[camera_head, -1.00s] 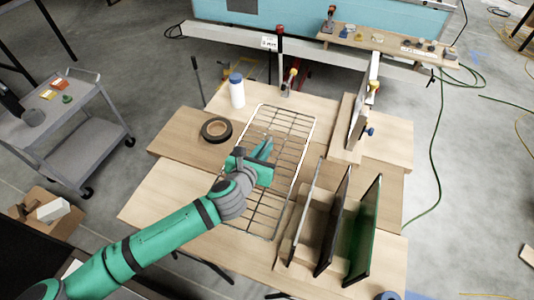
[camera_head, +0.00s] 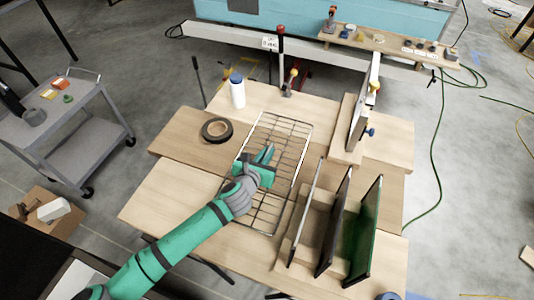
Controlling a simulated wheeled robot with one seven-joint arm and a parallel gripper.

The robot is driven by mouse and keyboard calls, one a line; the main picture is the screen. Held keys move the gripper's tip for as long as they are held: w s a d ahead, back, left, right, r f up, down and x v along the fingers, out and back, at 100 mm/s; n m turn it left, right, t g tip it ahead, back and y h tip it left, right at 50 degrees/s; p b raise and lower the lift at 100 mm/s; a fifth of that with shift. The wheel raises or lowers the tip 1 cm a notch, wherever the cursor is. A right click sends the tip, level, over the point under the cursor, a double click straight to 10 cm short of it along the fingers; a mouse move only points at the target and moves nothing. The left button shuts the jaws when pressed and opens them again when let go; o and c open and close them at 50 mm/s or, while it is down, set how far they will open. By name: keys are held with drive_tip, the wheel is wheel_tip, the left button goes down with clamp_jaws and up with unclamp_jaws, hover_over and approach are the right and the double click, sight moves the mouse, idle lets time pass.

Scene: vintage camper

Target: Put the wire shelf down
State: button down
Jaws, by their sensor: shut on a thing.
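The wire shelf (camera_head: 283,137) is a long metal grid rack in the middle of the wooden table (camera_head: 160,191). It looks roughly level, with its long side running from near to far. My gripper (camera_head: 267,157) reaches in from the lower left over the middle of the shelf and is shut on it. The gripped wires are partly hidden behind the green fingers. From this view I cannot tell whether the shelf touches the table top or hangs just above it.
A roll of black tape (camera_head: 217,130) and a white bottle with a blue cap (camera_head: 238,92) stand left of the shelf. Upright panels in a rack (camera_head: 335,220) stand close on its right. A clamp (camera_head: 290,80) is behind it. The table's left front is clear.

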drive_tip(key=shift+f, duration=0.1)
drive_tip(key=c, duration=1.8)
unclamp_jaws()
drive_tip(key=shift+c, duration=0.2)
